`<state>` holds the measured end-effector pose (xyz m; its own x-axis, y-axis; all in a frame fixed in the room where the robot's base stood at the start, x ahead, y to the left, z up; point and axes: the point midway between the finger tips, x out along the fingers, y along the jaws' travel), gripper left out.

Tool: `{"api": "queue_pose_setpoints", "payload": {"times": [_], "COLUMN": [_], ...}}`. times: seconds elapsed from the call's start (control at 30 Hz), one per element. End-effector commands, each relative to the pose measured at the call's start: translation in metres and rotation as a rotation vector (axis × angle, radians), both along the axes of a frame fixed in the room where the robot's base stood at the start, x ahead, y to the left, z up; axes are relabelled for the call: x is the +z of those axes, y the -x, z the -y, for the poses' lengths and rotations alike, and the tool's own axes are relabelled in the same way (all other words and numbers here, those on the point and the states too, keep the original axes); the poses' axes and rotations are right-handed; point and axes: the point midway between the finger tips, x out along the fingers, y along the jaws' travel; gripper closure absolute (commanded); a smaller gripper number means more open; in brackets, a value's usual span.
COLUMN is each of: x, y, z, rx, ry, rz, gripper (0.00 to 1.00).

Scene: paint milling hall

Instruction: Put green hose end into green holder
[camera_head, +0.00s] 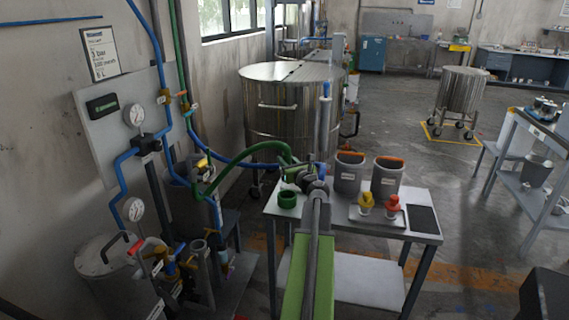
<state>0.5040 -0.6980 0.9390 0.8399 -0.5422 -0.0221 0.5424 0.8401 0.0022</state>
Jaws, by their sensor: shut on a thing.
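The green hose (236,163) arches from the pipework at the left over to my gripper (300,174). My gripper is shut on the green hose end (291,171), above the back left of the small grey table (337,225). The jaws and my arm hide part of the hose end. The green holder (288,199) is a short green ring on the table's left side. It sits just below and slightly left of the gripper, apart from the hose end.
Two grey containers (349,173) with orange inside stand right of the gripper. A tray holds a yellow-topped item (366,203) and a red-topped one (392,206). A black tablet (422,218) lies at the right. A steel tank (285,110) stands behind.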

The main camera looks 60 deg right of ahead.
Motion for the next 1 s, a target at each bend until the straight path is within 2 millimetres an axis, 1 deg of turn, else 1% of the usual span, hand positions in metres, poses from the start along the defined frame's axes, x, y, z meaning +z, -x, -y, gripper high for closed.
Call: {"api": "queue_pose_setpoints", "payload": {"times": [0.4, 0.5, 1.0], "x": [-0.037, -0.042, -0.042], "y": [0.003, 0.003, 0.005], "z": [0.002, 0.003, 0.004], "rx": [-0.004, -0.005, -0.006], "ry": [0.000, 0.000, 0.000], "rz": [0.001, 0.001, 0.001], "gripper": [1.00, 1.00, 1.00]}}
